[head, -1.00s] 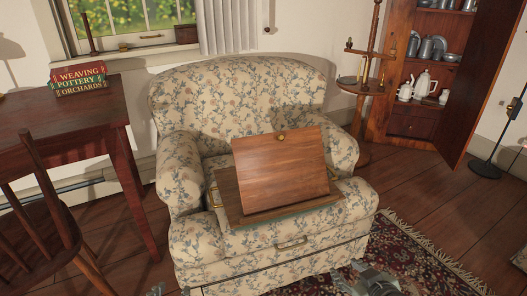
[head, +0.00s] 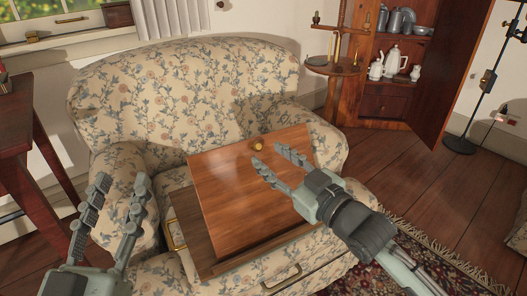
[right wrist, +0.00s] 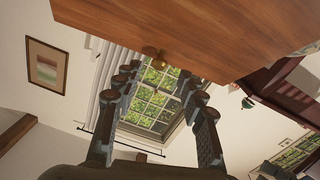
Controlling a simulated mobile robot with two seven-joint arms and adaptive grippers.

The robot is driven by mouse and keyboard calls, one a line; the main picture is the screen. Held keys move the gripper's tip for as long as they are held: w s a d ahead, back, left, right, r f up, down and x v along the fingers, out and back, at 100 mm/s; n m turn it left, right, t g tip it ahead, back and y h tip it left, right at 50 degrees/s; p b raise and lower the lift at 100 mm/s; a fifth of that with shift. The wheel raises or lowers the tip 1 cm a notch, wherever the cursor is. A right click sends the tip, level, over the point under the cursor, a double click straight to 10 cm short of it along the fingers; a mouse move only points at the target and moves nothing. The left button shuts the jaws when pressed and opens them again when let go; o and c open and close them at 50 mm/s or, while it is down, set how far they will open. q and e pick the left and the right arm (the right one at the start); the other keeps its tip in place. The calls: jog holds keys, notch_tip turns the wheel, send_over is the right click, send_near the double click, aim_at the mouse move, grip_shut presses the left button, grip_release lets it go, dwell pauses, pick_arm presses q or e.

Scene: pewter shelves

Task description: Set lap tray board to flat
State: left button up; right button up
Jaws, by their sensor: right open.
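The lap tray sits on the seat of a floral armchair (head: 190,75). Its wooden board (head: 225,190) is tilted up from the tray base (head: 185,222), with a brass knob (head: 257,144) near its top edge. The board also shows in the right wrist view (right wrist: 200,35), at the top. My right gripper (head: 272,160) is open in front of the board's upper right part in the head view, its fingers near the knob. It also shows in the right wrist view (right wrist: 168,85), with nothing between the fingers. My left gripper (head: 120,190) is open and empty, left of the tray.
A dark red table (head: 25,130) stands at the left. A round stand (head: 333,66) and an open cupboard (head: 395,100) with pewter and white pots are behind the chair at the right. A patterned rug (head: 425,262) lies at front right.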

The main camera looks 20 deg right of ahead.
aim_at(260, 149)
jog(key=shift+x, duration=1.7)
jog(key=shift+c, duration=0.4)
grip_shut()
